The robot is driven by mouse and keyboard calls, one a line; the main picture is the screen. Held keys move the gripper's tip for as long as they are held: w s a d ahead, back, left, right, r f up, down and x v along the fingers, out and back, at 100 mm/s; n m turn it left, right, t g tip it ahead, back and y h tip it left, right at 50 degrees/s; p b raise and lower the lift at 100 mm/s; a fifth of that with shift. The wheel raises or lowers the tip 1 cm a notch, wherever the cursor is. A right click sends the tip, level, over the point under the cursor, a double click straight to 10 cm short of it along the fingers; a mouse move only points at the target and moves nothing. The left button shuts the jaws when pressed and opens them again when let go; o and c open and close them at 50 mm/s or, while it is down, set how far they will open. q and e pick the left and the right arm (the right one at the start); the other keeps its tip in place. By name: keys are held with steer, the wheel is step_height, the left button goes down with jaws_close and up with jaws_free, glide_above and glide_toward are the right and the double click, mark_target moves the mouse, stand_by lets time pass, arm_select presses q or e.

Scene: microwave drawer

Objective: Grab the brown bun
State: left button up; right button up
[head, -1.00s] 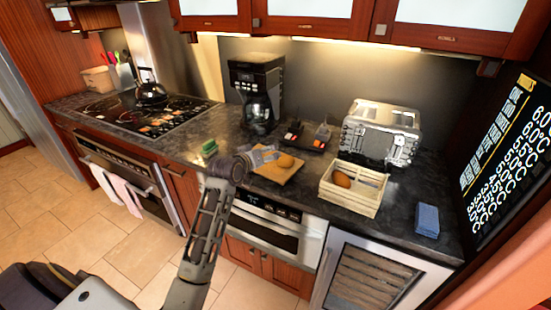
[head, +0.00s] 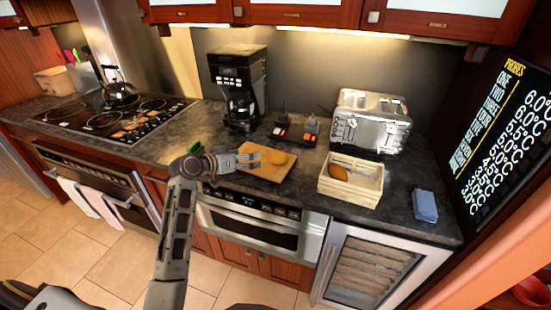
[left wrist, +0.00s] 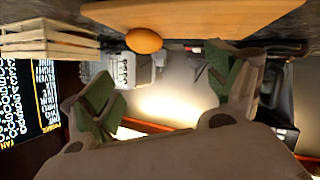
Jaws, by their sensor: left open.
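A golden-brown bun (head: 278,158) lies on a wooden cutting board (head: 270,175) on the counter. A darker brown, oval bun-like item (head: 338,173) lies inside a pale slatted wooden crate (head: 348,196) to the right. My left gripper (head: 250,161) is open and empty over the board's left part, left of the golden bun and apart from it. The left wrist view is upside down. There the golden bun (left wrist: 144,40) shows by the board (left wrist: 190,14), beyond the open fingers (left wrist: 165,92), with the crate (left wrist: 48,42) to the left.
A coffee maker (head: 240,85), a small dark tray (head: 296,132) and a silver toaster (head: 370,122) stand behind. A blue sponge-like block (head: 425,205) lies right of the crate. A green item (head: 196,148) is beside my left wrist. A stove top (head: 120,120) is at left.

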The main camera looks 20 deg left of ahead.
mark_target(275, 158)
arm_select(q)
steer(key=m, duration=0.1)
steer(key=d+m, duration=0.1)
steer(key=m, duration=0.1)
steer(key=s+m+h, duration=0.1)
steer(key=m, duration=0.1)
steer(key=shift+d+g, duration=0.3)
steer(key=shift+g, duration=0.1)
arm_select(e)
steer(key=shift+s, duration=0.2)
steer(key=shift+s, duration=0.15)
arm_select(q)
steer(key=shift+w+f, duration=0.1)
steer(key=shift+p+x, duration=0.35)
steer(key=shift+x, duration=3.6)
steer(key=shift+w+d+f, duration=0.1)
steer(key=shift+w+d, duration=0.1)
arm_select(e)
steer(key=shift+a+r, duration=0.35)
steer(key=shift+a, duration=0.1)
